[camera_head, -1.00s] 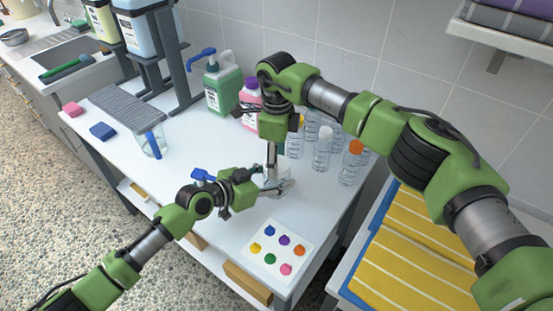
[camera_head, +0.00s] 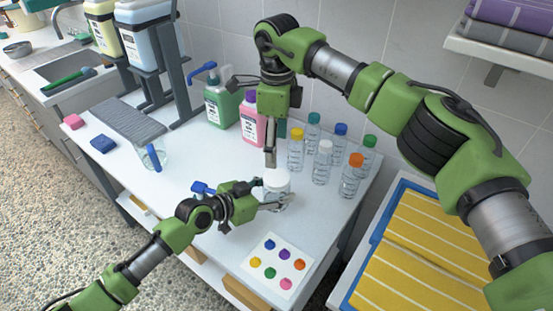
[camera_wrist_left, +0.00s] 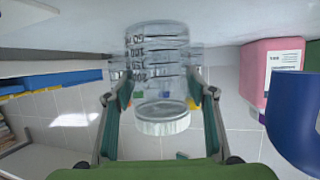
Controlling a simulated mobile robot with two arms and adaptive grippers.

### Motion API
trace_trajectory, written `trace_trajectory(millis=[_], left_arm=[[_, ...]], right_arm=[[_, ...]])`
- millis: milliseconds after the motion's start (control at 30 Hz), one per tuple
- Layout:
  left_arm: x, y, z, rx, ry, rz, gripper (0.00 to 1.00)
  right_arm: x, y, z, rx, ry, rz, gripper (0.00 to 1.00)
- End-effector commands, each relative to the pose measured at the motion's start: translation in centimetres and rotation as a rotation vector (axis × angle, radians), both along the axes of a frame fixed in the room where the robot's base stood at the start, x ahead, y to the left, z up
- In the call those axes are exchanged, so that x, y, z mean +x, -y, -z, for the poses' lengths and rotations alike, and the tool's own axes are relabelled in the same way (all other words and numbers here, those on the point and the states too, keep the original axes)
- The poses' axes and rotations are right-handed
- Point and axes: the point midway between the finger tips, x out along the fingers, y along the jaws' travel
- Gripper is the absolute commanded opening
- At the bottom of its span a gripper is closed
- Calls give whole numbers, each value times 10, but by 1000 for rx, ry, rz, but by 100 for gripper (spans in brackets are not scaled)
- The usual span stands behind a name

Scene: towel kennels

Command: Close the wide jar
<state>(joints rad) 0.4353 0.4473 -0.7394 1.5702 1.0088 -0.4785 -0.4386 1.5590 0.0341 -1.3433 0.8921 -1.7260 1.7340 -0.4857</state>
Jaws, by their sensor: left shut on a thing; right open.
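The wide jar (camera_head: 278,200) is clear and stands upright on the white table, with a white lid (camera_head: 276,181) on its top. My left gripper (camera_head: 274,203) is shut on the jar's side from the left. In the left wrist view, which is upside down, the jar (camera_wrist_left: 157,62) is between my left fingers (camera_wrist_left: 157,82), and the white lid (camera_wrist_left: 162,123) sits level on its mouth. How tightly the lid is turned cannot be told. My right gripper (camera_head: 270,158) is open and empty, pointing down just above the lid.
Several narrow bottles with coloured caps (camera_head: 322,162) stand close behind and right of the jar. A pink bottle (camera_head: 252,122) and green jug (camera_head: 221,104) are behind. A card with coloured dots (camera_head: 277,265) lies in front. A clear beaker (camera_head: 153,156) stands left.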

Motion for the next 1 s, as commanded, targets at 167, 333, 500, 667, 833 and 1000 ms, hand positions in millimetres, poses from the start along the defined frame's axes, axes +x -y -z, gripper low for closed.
trace_trajectory(millis=[167,333,500,667,833,1000], left_arm=[[0,0,1,1,-2,1,0],[0,0,1,1,-2,1,0],[0,0,1,1,-2,1,56],[0,0,1,1,-1,0,70],[0,0,0,1,-1,0,70],[-3,-4,-1,0,-1,-1,70]], right_arm=[[0,0,-17,1,-1,0,67],[-1,0,-19,0,-2,0,67],[-1,0,-19,0,-1,0,67],[0,0,-19,0,-1,0,67],[0,0,-19,0,-1,0,67],[0,0,-19,0,-1,0,67]])
